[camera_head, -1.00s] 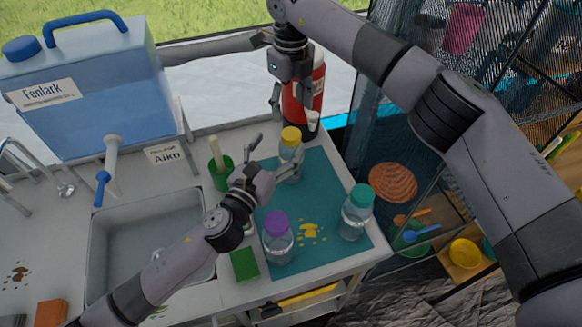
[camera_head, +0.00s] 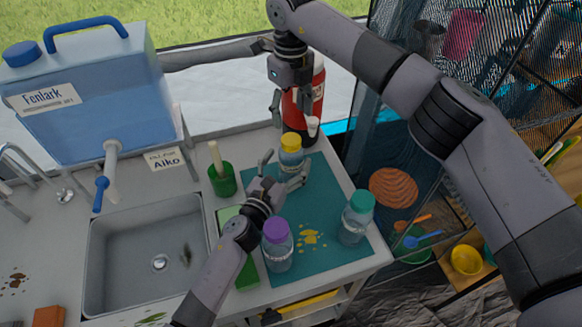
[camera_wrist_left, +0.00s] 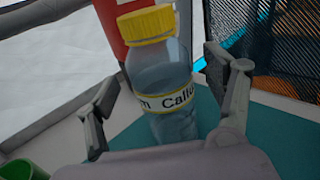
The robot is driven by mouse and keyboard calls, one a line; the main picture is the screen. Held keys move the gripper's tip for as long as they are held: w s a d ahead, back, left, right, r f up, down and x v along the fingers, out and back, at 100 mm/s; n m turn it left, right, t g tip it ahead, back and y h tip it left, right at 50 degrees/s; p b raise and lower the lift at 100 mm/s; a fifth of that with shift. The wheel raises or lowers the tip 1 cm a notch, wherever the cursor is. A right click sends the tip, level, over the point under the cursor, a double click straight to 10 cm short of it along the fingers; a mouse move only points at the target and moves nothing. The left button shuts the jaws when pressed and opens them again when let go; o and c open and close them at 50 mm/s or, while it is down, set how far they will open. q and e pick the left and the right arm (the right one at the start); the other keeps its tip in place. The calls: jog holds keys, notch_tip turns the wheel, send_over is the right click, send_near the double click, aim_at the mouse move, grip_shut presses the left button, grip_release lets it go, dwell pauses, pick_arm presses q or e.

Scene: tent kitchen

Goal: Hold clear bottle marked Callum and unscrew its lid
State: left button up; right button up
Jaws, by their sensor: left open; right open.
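A clear bottle with a yellow lid (camera_head: 291,155) stands upright at the back of the teal mat (camera_head: 325,185). In the left wrist view the bottle (camera_wrist_left: 168,80) has a label on which "Callu" can be read. My left gripper (camera_head: 283,170) is open, with its fingers on either side of the bottle; I cannot tell whether they touch it. In the left wrist view a gap shows between the bottle and the left finger. My right gripper (camera_head: 293,108) is open, pointing down just above the yellow lid, in front of the red cylinder.
A purple-lidded bottle (camera_head: 277,246) and a teal-lidded bottle (camera_head: 356,215) stand on the mat's front part. A green cup (camera_head: 222,178) stands left of the mat. A red cylinder (camera_head: 318,90) stands behind. The sink (camera_head: 150,255) and blue water container (camera_head: 85,95) are at left.

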pick_arm(q)
jog(key=shift+x, duration=1.1)
pick_arm(e)
jog(key=shift+w, duration=0.1)
pick_arm(q)
jog(key=shift+w+d, duration=0.1)
jog(key=shift+w, duration=0.1)
